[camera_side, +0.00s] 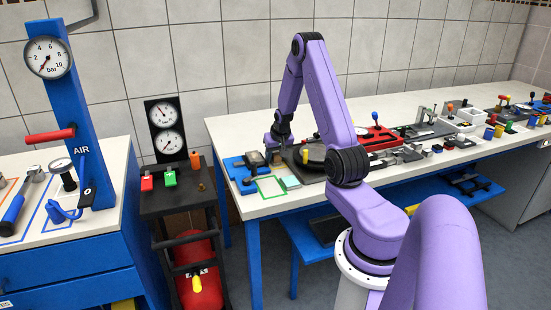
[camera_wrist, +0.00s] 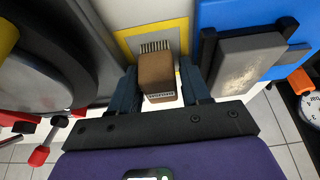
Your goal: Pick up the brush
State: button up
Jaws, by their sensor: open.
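The brush (camera_wrist: 157,72) shows in the wrist view as a brown block with rows of dark bristles at its far and near ends. It sits over a pale spot with a yellow outline (camera_wrist: 124,38). My gripper (camera_wrist: 160,92) is open, with one dark finger on each side of the brush. I cannot tell whether either finger touches it. In the side view my gripper (camera_side: 277,146) is low over the left end of the long bench, where the brush is small and hard to make out.
A blue board (camera_wrist: 225,14) with a grey block (camera_wrist: 247,62) lies close on the right in the wrist view. A large round grey part (camera_wrist: 40,85) is close on the left. In the side view, a green-outlined spot (camera_side: 270,187) on the bench is clear.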

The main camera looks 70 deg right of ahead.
aim_at(276, 152)
jog(key=c, duration=0.7)
jog(key=shift+r, duration=0.4)
notch_tip(276, 152, up, 3)
jog(key=shift+s+a+r, duration=0.1)
jog(key=shift+s+a, duration=0.05)
jog(key=s+a+r, duration=0.4)
jog(key=s, duration=0.1)
jog(key=s+a+r, duration=0.4)
jog(key=a+r, duration=0.1)
jog(key=shift+s+a, duration=0.2)
jog(key=shift+s, duration=0.2)
